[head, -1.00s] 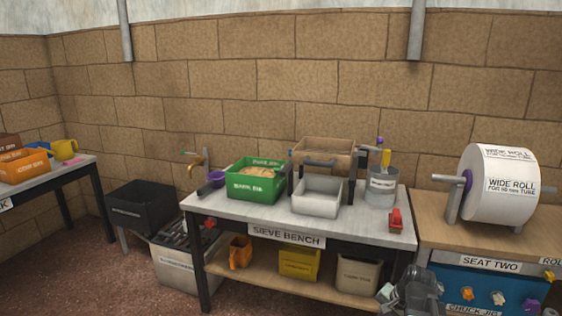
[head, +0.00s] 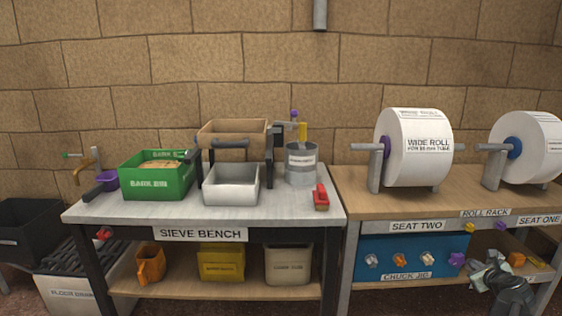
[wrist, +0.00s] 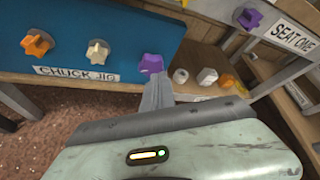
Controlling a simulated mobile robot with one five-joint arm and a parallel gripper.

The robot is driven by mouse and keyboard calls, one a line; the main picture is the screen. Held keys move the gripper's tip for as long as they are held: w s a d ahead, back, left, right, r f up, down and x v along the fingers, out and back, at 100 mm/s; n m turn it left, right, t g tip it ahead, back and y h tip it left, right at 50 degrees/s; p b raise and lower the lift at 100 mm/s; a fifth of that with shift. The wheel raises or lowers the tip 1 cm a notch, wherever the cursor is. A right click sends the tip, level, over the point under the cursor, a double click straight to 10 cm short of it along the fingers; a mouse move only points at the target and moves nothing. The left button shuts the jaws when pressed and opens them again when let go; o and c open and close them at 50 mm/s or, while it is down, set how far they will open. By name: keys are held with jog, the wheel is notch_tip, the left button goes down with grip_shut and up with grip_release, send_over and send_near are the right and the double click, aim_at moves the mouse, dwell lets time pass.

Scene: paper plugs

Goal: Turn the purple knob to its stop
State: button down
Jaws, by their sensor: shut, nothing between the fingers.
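A purple star-shaped knob (head: 457,259) is at the right end of the blue chuck jig panel (head: 400,246). In the wrist view the purple knob (wrist: 151,63) is just beyond the tips of my gripper (wrist: 157,82). The shut fingers point at its lower part. I cannot tell whether they touch it. In the head view my gripper (head: 489,270) is to the right of the knob. Another purple knob (wrist: 249,18) sits on the bench edge by the SEAT ONE label; it also shows in the head view (head: 499,226).
White and orange knobs (head: 399,259) sit left on the panel. Small loose pieces (head: 517,259) lie on the shelf right of it. Wide rolls (head: 414,150) stand on the bench above. The sieve bench (head: 325,208) stands to the left.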

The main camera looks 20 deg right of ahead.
aim_at(456, 258)
jog(key=w+d, duration=0.2)
jog(key=w, duration=0.4)
jog(key=shift+w, duration=0.3)
jog(key=shift+f+b, duration=0.3)
jog(key=shift+b, duration=0.05)
dwell(0.3)
